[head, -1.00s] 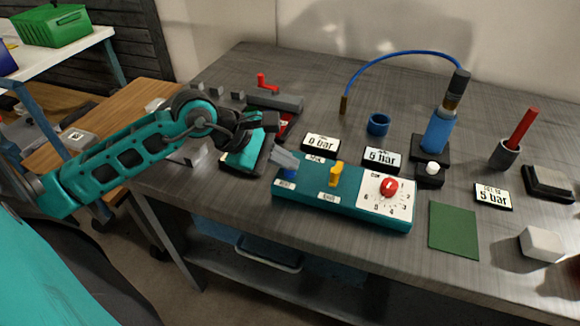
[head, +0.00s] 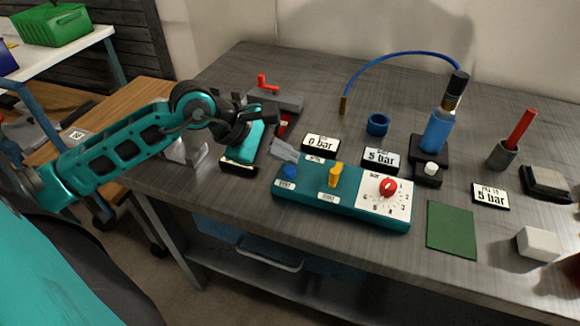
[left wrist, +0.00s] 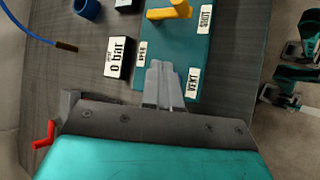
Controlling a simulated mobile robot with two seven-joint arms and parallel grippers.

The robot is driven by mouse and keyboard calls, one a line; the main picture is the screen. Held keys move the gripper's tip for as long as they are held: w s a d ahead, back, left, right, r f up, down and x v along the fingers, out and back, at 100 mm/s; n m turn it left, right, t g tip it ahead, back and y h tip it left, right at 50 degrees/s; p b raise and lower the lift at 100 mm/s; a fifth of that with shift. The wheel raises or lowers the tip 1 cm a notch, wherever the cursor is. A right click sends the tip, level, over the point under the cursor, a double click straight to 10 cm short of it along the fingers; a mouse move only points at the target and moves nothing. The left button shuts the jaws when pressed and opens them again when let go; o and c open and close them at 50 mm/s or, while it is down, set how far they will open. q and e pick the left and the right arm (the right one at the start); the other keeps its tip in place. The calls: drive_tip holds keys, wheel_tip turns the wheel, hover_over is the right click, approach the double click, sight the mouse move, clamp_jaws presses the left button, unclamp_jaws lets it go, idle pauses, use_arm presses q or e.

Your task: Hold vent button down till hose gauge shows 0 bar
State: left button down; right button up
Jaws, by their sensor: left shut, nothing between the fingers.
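The teal control box (head: 320,205) has a blue button (head: 289,172) at its left end, by a label that reads VENT in the left wrist view (left wrist: 193,84). My left gripper (head: 284,151) is shut and empty. Its grey fingertips are just behind and above the blue button, which shows clear of them in the head view; the button is hidden in the left wrist view. One display (head: 321,146) behind the box reads 0 bar; it also shows in the left wrist view (left wrist: 118,57). The display beside it (head: 382,160) reads 5 bar. My right gripper is out of view.
The box also carries a yellow lever (head: 335,174) and a red knob (head: 388,187). A blue hose (head: 400,54) arches behind to a blue cylinder (head: 437,130). A third display (head: 490,195) reads 5 bar. A green mat (head: 451,228) lies right of the box.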

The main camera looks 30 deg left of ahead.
sight(285, 171)
use_arm(q)
drive_tip(key=shift+r+p, duration=1.35)
drive_tip(key=shift+r, duration=1.2)
